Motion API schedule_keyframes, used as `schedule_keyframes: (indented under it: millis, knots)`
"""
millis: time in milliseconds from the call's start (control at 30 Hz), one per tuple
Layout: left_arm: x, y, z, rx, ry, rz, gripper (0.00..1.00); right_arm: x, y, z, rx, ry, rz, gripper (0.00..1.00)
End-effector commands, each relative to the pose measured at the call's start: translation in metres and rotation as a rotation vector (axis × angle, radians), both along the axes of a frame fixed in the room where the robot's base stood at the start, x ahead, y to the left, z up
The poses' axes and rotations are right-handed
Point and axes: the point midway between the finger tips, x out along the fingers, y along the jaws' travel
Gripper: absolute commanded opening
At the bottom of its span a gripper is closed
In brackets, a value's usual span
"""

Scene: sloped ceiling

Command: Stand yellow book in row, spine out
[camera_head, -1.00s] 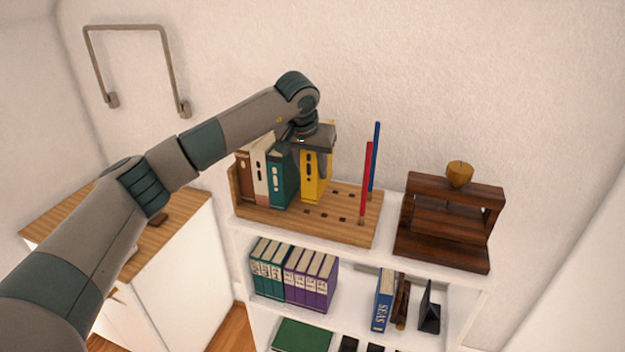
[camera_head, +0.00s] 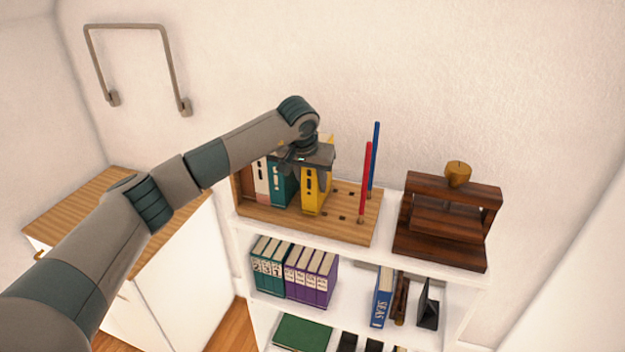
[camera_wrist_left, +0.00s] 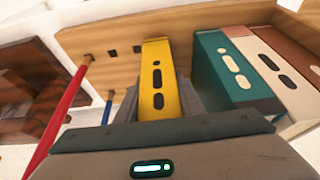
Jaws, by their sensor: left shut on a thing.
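The yellow book (camera_head: 312,195) stands upright on the wooden rack board (camera_head: 300,226) on the shelf top, its spine with dark marks facing outward. My left gripper (camera_head: 309,172) is over it from above, shut on it; the fingers show on both sides of the yellow book in the left wrist view (camera_wrist_left: 158,82). A teal book (camera_head: 280,188), a white book (camera_head: 261,182) and a brown book (camera_head: 246,178) stand in a row to its left. A gap separates the yellow book from the teal one. Whether its foot touches the board is hard to tell. My right gripper is not in view.
A red rod (camera_head: 365,180) and a blue rod (camera_head: 375,160) rise from the board's right part, beside empty holes.

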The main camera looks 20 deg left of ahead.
Motion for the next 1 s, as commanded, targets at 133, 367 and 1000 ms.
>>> schedule_keyframes:
  millis: [133,367,1000]
  knots:
    - [0.001,0.000,0.002,-0.001,-0.004,0.000,0.00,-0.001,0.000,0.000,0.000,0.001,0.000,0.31]
    - [0.000,0.000,-0.002,0.000,0.001,0.000,0.49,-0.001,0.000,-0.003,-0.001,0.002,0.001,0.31]
    - [-0.005,0.000,0.014,-0.001,-0.003,-0.001,0.53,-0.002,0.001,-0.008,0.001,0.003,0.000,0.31]
